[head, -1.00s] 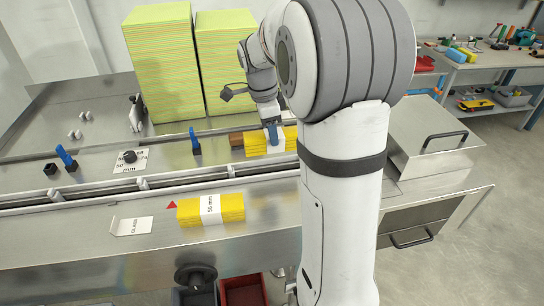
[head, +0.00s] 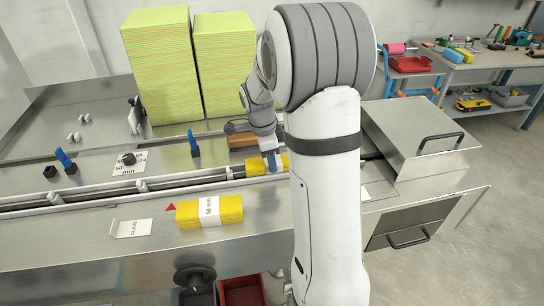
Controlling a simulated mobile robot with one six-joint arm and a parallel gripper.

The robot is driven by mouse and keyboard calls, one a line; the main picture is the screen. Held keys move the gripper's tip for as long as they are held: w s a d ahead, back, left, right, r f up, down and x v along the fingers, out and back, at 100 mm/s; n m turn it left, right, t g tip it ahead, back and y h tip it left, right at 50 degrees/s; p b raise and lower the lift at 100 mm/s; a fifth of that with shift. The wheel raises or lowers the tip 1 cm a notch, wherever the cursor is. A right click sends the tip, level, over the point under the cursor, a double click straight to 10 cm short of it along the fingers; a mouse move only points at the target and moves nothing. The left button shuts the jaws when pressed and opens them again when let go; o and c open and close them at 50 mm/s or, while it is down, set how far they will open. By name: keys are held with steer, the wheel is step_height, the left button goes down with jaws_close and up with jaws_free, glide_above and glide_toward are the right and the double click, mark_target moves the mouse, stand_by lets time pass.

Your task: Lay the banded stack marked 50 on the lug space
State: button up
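A yellow banded stack (head: 253,171) is in my gripper (head: 271,162), over or in the long railed channel (head: 100,197). My gripper's blue fingers are shut across its middle and my arm hides its right end. I cannot read a mark on it, nor tell whether it touches the channel floor. Another yellow stack (head: 185,215) with a white band lies flat on the front ledge, by a red triangle; its band reads about 50 mm.
A brown block (head: 243,141) lies on the deck behind the channel. Blue-handled clamps (head: 194,145) and a knob (head: 129,158) stand on the deck. A GLASS card (head: 131,228) is on the ledge. Tall yellow-green piles (head: 160,70) stand behind; a steel hood (head: 425,135) is at right.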

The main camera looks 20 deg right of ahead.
mark_target(264, 162)
steer(key=o, duration=0.5)
steer(key=shift+c, duration=0.2)
step_height(264, 162, up, 12)
steer(key=a+b, duration=0.1)
steer(key=a, duration=0.1)
steer(key=s+a+f+n+t+y, duration=0.1)
steer(key=s+a+n, duration=0.3)
steer(key=s+n, duration=0.6)
steer(key=s+a+f+n+t, duration=0.2)
steer(key=s+a+n, duration=0.2)
steer(key=s+n, duration=0.6)
steer(key=shift+s+y, duration=0.4)
steer(key=shift+s, duration=0.6)
